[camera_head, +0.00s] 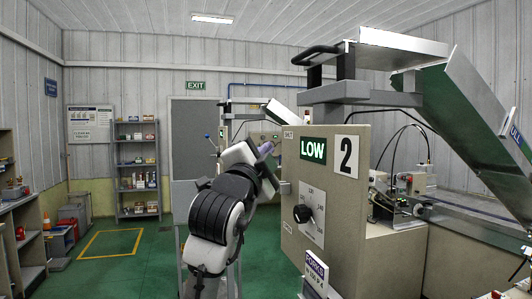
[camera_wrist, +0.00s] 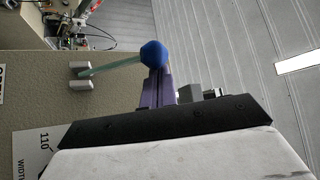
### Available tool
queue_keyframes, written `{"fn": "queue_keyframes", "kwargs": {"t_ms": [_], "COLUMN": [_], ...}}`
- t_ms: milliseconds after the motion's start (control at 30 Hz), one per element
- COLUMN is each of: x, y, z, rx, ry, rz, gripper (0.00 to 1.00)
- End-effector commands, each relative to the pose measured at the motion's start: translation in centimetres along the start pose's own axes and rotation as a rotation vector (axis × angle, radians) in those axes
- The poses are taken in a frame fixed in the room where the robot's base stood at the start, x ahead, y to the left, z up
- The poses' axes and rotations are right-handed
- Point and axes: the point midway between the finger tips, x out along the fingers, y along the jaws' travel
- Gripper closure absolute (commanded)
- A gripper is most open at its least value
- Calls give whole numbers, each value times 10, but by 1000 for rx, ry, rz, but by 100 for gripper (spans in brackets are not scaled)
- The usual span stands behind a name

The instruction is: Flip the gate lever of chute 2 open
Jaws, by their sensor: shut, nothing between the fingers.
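The panel marked 2 (camera_head: 350,195) stands right of centre in the head view, with a LOW sign and a black dial. In the wrist view, a lever with a blue ball knob (camera_wrist: 153,53) and a pale green rod (camera_wrist: 110,66) runs between two small grey brackets on a beige panel. My gripper (camera_head: 266,149) is at the panel's left edge in the head view. Its purple fingers (camera_wrist: 158,82) are shut and empty, with their tips right at the blue knob; I cannot tell whether they touch it. The lever is not visible in the head view.
A metal chute (camera_head: 480,95) slopes down at the right, beside a grey bracket with a black handle (camera_head: 316,55). A second machine (camera_head: 262,135) with a blue-knobbed lever (camera_head: 208,136) stands farther back. Shelves (camera_head: 137,165) line the back wall.

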Motion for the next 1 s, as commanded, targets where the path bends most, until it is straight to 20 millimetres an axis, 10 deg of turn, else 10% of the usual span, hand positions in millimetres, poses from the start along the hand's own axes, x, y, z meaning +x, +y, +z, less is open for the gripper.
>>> {"fn": "queue_keyframes", "kwargs": {"t_ms": [1000], "x": [-26], "y": [15], "z": [29], "rx": [-278], "ry": [1], "rz": [-253], "gripper": [100]}}
